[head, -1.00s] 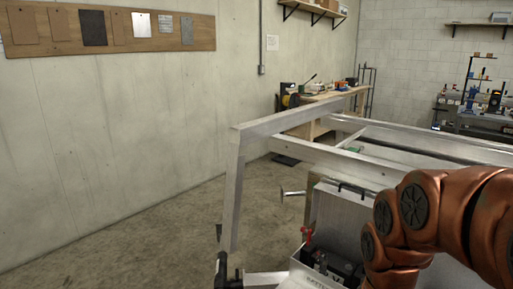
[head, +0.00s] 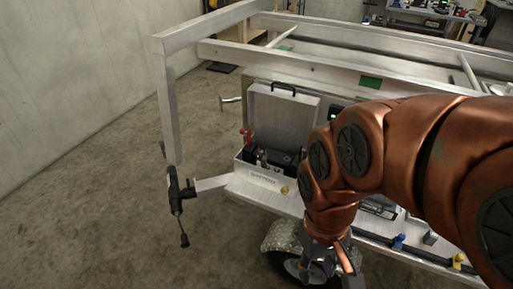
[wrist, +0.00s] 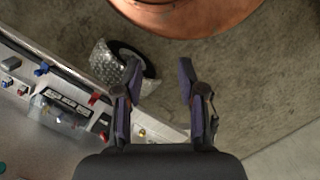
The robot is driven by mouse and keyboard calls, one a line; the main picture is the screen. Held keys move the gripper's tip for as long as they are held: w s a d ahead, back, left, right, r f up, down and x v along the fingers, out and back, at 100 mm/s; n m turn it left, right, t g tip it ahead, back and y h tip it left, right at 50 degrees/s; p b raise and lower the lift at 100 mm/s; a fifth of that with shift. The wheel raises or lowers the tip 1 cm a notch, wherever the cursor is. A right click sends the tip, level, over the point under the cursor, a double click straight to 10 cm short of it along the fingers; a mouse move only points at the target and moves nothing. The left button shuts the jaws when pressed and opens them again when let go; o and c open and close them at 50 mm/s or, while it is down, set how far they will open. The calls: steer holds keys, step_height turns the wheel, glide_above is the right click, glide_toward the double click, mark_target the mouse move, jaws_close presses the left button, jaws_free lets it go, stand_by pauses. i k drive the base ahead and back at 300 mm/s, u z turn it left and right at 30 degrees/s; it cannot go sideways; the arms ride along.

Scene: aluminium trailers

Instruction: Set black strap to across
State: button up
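I cannot pick out the black strap for certain in either view. On the trailer (head: 330,65), an aluminium box (head: 262,179) stands with its lid (head: 285,117) raised. Inside it is a black battery-like block (head: 280,160) with a red part at its left. My gripper (wrist: 157,72) is open and empty in the wrist view, its two dark fingers well apart over the floor. In the head view my gripper (head: 337,268) hangs low beside the trailer wheel (head: 303,268), partly hidden by my arm. My arm hides part of the trailer's deck.
A black jack with a handle (head: 175,200) sticks out at the trailer's left corner. A dark-framed unit with light panels (wrist: 66,105) sits at left in the wrist view, near blue and red parts. The silver wheel fender (wrist: 106,66) is close to my fingers. Concrete floor is clear at left.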

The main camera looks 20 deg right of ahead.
mark_target(261, 155)
steer(key=u, duration=0.55)
steer(key=k, duration=1.35)
steer(key=u, duration=0.7)
steer(key=i, duration=1.05)
steer(key=u, duration=0.3)
